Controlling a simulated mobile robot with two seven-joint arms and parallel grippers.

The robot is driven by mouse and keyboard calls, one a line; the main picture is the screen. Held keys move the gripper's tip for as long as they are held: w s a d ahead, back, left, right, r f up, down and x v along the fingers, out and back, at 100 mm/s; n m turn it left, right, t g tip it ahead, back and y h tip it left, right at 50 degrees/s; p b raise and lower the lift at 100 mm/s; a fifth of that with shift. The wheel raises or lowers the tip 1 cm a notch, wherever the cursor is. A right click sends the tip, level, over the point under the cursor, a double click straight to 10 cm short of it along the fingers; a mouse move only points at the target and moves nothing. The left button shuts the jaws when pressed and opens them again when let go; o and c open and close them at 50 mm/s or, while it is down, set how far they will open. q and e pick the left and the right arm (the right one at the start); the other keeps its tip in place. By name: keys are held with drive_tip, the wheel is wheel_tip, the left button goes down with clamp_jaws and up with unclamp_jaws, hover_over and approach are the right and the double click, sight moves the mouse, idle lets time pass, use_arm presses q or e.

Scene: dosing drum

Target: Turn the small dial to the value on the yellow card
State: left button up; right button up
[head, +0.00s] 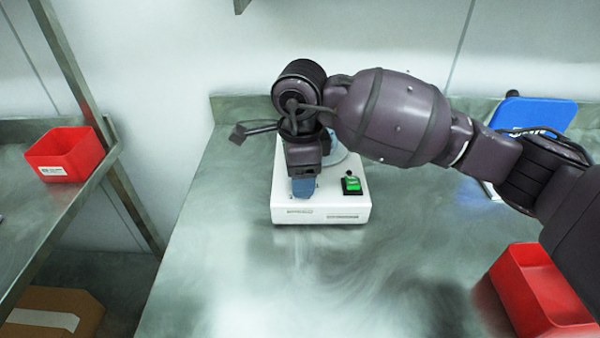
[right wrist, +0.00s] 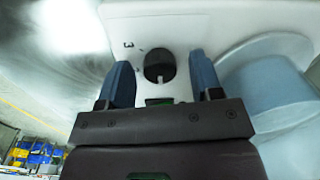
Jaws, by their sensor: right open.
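The white device (head: 320,207) stands on the metal table, partly covered by my right arm. Its small black dial (right wrist: 159,66) shows in the right wrist view, with a pale mark at its lower edge and a printed 3 to its left. My right gripper (head: 303,188) points down over the device's left part. In the right wrist view its blue fingers (right wrist: 160,60) are open, one on each side of the dial, with gaps showing between. Whether they reach down to the dial's height I cannot tell. I see no yellow card. My left gripper is out of view.
A green switch (head: 352,185) sits on the device's right side. A pale blue round drum (right wrist: 265,85) rises beside the dial. Red bins stand at the right (head: 540,290) and on the left shelf (head: 66,153). A blue board (head: 540,113) leans behind. The front table is clear.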

drive_tip(key=shift+f, duration=0.1)
drive_tip(key=c, duration=0.9)
